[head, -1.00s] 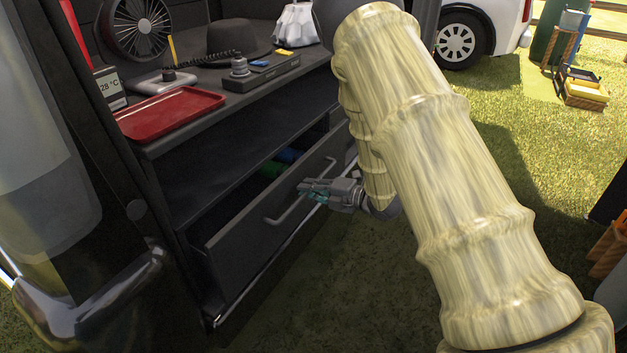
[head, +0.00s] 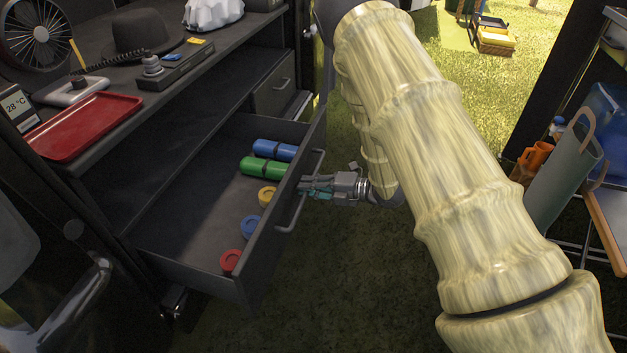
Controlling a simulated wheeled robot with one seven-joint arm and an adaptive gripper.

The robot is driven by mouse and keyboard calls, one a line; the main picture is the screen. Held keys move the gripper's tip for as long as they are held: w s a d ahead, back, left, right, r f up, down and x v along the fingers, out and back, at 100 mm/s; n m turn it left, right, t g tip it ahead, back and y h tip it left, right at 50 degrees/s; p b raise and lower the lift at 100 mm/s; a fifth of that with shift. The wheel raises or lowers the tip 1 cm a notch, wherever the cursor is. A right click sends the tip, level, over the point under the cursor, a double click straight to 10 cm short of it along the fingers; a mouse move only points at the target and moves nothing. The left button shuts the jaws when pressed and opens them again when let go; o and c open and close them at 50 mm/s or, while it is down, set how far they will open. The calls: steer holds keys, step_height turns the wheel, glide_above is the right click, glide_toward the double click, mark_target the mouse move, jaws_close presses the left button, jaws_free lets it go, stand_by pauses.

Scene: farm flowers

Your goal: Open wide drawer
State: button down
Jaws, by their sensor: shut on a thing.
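The wide drawer (head: 190,258) is pulled well out of the dark cabinet on the left in the head view. Its inside shows. Its front carries a long bar handle (head: 290,217). My gripper (head: 312,187) is at the drawer front and shut on the middle of this handle. The fingertips are partly hidden by the handle and the drawer front's top edge.
In the drawer lie a green roll (head: 264,167), a blue roll (head: 274,149) and several small round yellow, blue and red items. A red tray (head: 83,126) and a fan (head: 40,32) are on the counter above. A table (head: 608,225) stands at right. Grass lies between.

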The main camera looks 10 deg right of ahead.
steer(key=shift+s+d, duration=0.15)
steer(key=c, duration=1.5)
jaws_free()
steer(key=v, duration=1.2)
steer(key=shift+d, duration=0.1)
steer(key=shift+f, duration=0.15)
